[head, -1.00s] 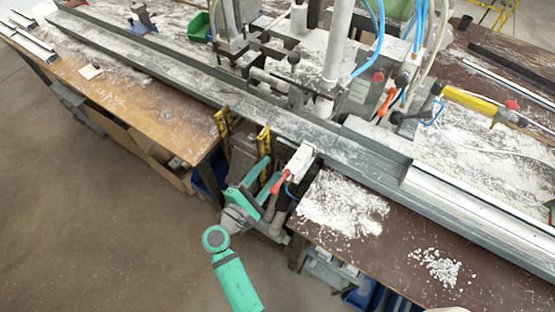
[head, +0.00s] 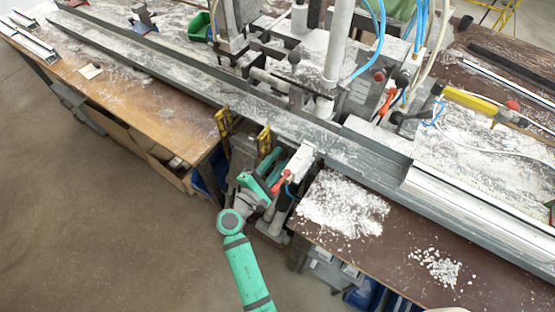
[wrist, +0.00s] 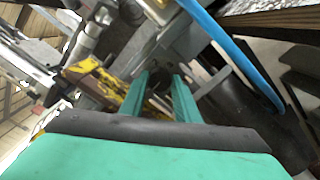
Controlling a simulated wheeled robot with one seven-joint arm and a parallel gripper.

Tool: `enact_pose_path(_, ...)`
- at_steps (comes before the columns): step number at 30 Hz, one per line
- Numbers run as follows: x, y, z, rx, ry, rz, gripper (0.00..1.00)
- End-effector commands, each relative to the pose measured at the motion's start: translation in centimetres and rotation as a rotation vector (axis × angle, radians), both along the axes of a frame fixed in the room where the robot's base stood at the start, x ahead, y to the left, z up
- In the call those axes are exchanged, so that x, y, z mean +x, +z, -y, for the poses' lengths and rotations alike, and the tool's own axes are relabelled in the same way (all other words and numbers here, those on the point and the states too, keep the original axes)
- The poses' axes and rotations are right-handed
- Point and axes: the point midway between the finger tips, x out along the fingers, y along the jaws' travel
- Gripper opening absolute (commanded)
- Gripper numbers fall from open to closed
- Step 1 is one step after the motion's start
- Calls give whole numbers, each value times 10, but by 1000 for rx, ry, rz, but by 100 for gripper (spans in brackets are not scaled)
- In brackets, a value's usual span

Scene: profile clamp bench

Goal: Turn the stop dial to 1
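I cannot pick out the stop dial for certain in either view. My gripper (head: 277,172) is low at the front of the bench in the head view, beside a white box (head: 300,162) and a red lever (head: 282,182). In the wrist view, my gripper's two green fingers (wrist: 161,80) stand apart with nothing visible between them. Grey metal machine parts lie beyond the fingertips, dark and partly hidden by the fingers. No contact is visible.
Yellow brackets (head: 264,142) stand just left of my gripper and also show in the wrist view (wrist: 88,72). A blue hose (wrist: 235,55) passes on the right there. A long grey rail (head: 215,92) crosses above. White chips litter the brown table (head: 390,240).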

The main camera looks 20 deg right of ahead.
Motion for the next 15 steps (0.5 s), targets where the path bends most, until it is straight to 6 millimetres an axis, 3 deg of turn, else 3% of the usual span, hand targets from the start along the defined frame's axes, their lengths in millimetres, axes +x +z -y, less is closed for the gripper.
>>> enact_pose_path(15, 0, -1, -3, 99, 5, 124, 7)
